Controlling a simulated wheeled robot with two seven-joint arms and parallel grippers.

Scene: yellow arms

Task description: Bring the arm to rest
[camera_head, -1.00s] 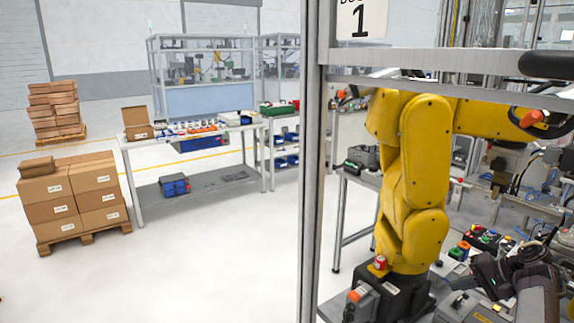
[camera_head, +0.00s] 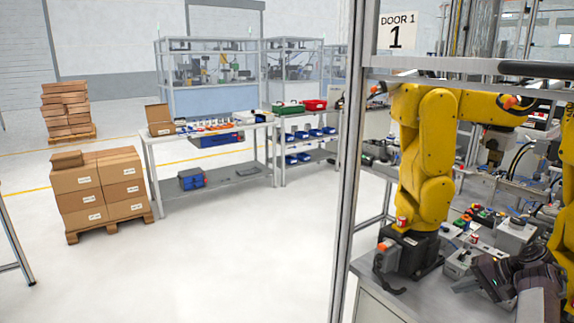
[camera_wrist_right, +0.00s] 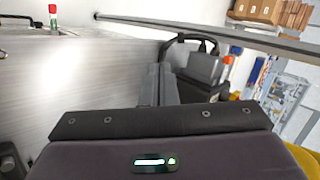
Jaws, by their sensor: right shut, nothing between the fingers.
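My right gripper (camera_head: 466,286) is at the lower right of the head view, low by the worktable in the cell. Its dark body shows there, with the fingers pointing left. In the right wrist view the two grey fingers (camera_wrist_right: 158,86) are together, with nothing between them. Beyond them is a dark and grey device (camera_wrist_right: 203,70). My left gripper is not in view.
A yellow robot arm (camera_head: 427,150) stands on the cell worktable (camera_head: 367,277), close to my right gripper. A metal door post (camera_head: 350,180) rises left of it. Cartons (camera_head: 100,190) and a bench (camera_head: 225,185) stand farther left, with clear floor between.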

